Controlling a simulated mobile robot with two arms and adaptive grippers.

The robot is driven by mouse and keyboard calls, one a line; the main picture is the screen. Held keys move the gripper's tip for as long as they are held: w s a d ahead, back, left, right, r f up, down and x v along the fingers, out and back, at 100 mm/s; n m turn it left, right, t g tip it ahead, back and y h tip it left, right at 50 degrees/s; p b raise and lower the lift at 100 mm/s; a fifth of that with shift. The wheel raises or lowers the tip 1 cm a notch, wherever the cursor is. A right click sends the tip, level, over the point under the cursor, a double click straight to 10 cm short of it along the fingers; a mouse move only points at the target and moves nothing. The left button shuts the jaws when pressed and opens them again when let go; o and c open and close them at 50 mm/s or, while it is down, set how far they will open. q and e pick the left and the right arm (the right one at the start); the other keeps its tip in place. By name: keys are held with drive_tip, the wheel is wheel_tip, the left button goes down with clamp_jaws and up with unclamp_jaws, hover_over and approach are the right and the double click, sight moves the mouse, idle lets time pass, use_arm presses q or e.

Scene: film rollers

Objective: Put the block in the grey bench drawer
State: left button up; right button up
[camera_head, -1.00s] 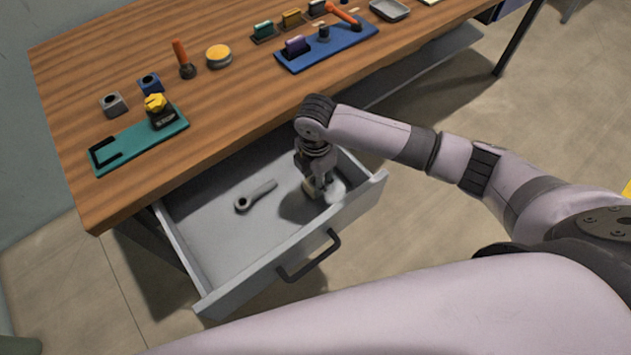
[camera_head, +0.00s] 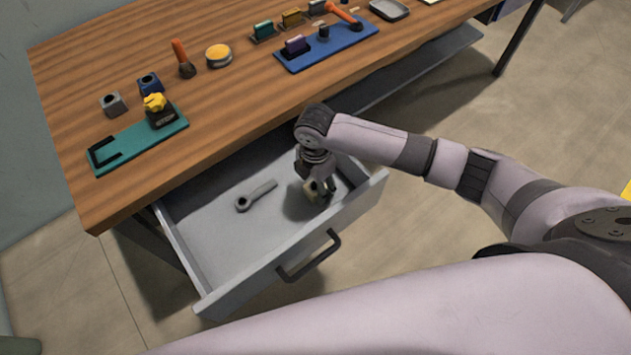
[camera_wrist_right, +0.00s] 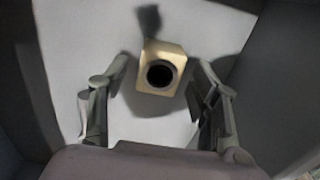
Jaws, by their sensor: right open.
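The block (camera_head: 310,191) is tan, with a round dark hole that shows in the right wrist view (camera_wrist_right: 150,54). It sits on the floor of the open grey bench drawer (camera_head: 222,232), toward the drawer's right end. My right gripper (camera_head: 320,190) is inside the drawer at the block, pointing down and partly covering it in the head view. In the right wrist view its fingers (camera_wrist_right: 161,72) are spread on either side of the block, with gaps showing between them and it. My left gripper is not in view.
A grey ring-ended tool (camera_head: 257,195) lies in the drawer left of the block. The drawer's front wall with its dark handle (camera_head: 310,257) stands close to my right gripper. The wooden bench top (camera_head: 235,110) overhangs behind, holding several small parts and trays.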

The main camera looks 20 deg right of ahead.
sight(315, 186)
drive_tip(key=shift+r, duration=0.15)
wheel_tip(315, 186, up, 12)
drive_tip(key=p, duration=0.1)
idle(0.3)
